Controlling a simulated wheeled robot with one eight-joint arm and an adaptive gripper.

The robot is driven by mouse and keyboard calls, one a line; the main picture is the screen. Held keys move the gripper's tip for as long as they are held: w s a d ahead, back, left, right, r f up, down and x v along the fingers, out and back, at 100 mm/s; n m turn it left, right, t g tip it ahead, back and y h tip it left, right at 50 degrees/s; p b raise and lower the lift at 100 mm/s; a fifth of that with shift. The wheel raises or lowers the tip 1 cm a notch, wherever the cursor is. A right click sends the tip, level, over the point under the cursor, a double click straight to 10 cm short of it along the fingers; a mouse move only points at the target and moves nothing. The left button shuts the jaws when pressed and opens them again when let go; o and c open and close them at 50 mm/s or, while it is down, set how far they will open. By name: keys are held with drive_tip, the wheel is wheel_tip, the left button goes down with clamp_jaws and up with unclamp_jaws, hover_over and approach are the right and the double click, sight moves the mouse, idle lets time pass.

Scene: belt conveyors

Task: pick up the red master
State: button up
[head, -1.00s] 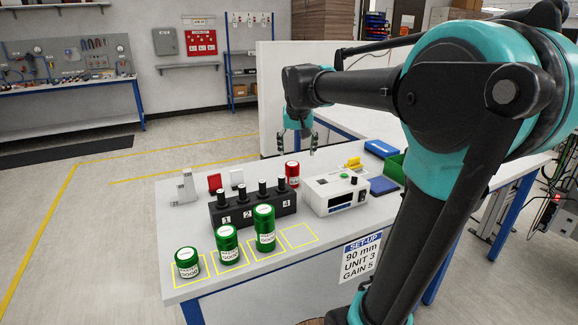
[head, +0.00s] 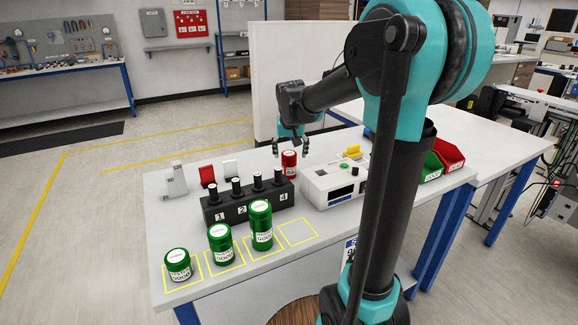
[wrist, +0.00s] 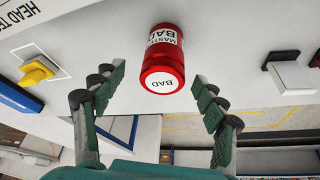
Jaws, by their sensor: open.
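The red master (head: 289,164) is a red cylinder with white labels. It stands on the white table behind the black numbered block, left of the white tester. In the wrist view the red master (wrist: 162,62) shows "BAD" on its top and side. My gripper (head: 291,147) is just behind and above it in the head view. In the wrist view my gripper (wrist: 156,100) is open, with its two fingers apart and the red master beyond and between the fingertips. I see no contact.
The black block (head: 248,203) holds several black plugs. Three green masters (head: 220,244) stand in front on yellow-outlined squares; a fourth square (head: 298,232) is empty. The white tester (head: 335,183) is close on the right. Red and green bins (head: 448,154) stand farther right.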

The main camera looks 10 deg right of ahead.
sight(289, 162)
drive_tip(key=shift+w+x, duration=0.1)
drive_tip(key=shift+x, duration=1.5)
drive_tip(key=shift+w+x, duration=0.15)
drive_tip(key=shift+x, duration=1.5)
drive_tip(key=shift+a+r, duration=0.1)
drive_tip(key=c, duration=1.6)
drive_tip(key=shift+r, duration=0.1)
